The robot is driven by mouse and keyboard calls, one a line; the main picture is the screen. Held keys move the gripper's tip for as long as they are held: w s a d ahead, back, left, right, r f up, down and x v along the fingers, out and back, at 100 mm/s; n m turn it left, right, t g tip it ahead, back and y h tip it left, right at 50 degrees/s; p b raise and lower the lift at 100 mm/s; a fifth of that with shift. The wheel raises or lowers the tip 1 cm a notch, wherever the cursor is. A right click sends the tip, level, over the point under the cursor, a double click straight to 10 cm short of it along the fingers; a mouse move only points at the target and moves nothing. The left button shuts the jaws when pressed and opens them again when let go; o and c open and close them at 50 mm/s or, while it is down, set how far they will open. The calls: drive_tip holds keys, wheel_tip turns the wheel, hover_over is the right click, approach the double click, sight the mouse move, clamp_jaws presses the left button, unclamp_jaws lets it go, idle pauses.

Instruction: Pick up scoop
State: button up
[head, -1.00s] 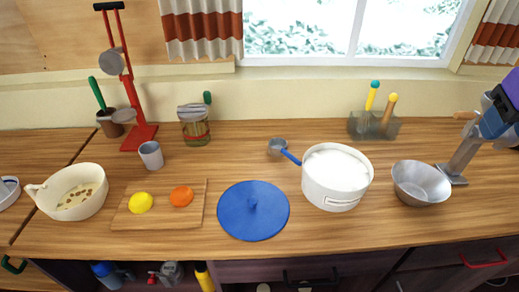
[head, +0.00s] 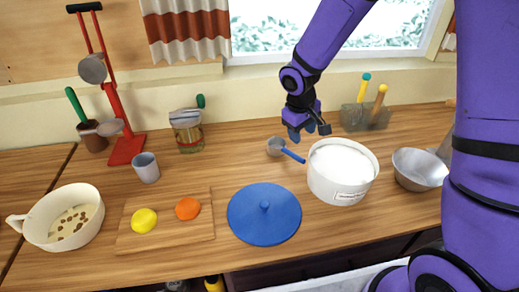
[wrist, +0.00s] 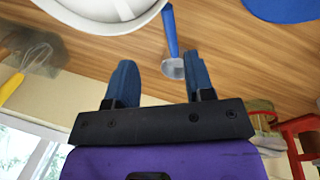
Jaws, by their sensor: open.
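The scoop (head: 276,147) has a round metal cup and a blue handle. My gripper (head: 304,133) is above the counter, just behind and right of the scoop in the head view. In the wrist view my gripper (wrist: 160,75) has two blue fingers spread apart with nothing between them. There the scoop (wrist: 172,65) shows beyond the fingertips, nearer the right finger, apart from both as far as I can tell.
A utensil holder (head: 366,117) stands behind the pot and a metal bowl (head: 418,169) at its right. A glass jar (head: 187,130), grey cup (head: 145,168) and cutting board (head: 166,240) with lemon and orange stand left.

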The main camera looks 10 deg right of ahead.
drive_tip(key=a+f, duration=0.2)
hover_over(296, 155)
drive_tip(key=s+a, duration=0.1)
drive_tip(key=x, duration=0.4)
drive_tip(key=shift+s+a+f, duration=0.1)
drive_tip(key=shift+s+a, duration=0.15)
drive_tip(key=shift+a, duration=0.1)
drive_tip(key=shift+x, duration=3.05)
drive_tip(key=shift+w, duration=0.1)
clamp_jaws()
